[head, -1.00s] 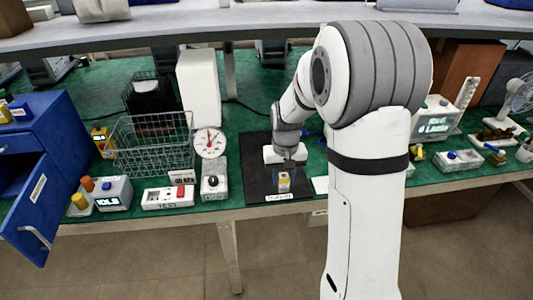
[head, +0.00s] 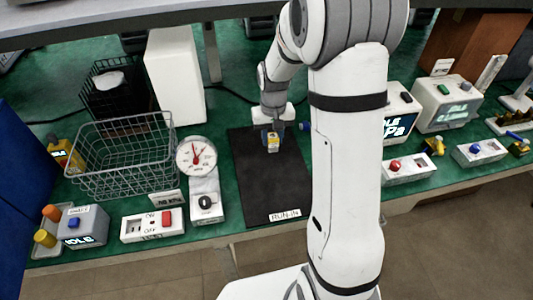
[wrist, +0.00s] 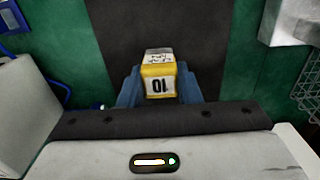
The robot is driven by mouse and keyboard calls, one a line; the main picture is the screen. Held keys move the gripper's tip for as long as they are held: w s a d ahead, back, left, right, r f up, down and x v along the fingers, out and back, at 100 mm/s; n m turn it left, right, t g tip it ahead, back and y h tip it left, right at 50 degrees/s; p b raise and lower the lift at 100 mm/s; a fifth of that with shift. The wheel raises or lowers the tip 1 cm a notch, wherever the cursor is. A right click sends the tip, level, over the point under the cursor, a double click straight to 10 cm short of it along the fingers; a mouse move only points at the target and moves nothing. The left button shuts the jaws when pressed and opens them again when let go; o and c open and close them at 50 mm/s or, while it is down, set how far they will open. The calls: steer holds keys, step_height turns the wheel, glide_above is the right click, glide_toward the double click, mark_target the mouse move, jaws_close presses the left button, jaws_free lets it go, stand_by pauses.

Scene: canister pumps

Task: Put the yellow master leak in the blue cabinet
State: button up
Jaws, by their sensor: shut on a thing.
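The yellow master leak (head: 273,142) is a small yellow block with white labelled faces. In the wrist view it (wrist: 158,82) shows a black number and some small writing. My gripper (head: 274,133) is shut on it, with blue fingers (wrist: 158,88) on both sides. It is over the far part of the black mat; its exact height is hard to tell. Only part of the blue cabinet (head: 35,165) shows, at the left edge of the head view. Its opening and inside are out of view.
The black RUN-IN mat (head: 270,185) is otherwise bare. Left of it stand a dial gauge (head: 196,156), a wire basket (head: 120,160), a switch box (head: 152,226) and a grey IDLE box (head: 82,226). A white block (head: 175,75) rises behind.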

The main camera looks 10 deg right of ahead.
mark_target(271, 145)
step_height(271, 145, down, 4)
steer(key=shift+w+a, duration=0.1)
steer(key=shift+a, duration=0.05)
steer(key=shift+a+f, duration=0.1)
steer(key=shift+f, duration=1.9)
steer(key=o, duration=1)
steer(key=shift+r, duration=0.1)
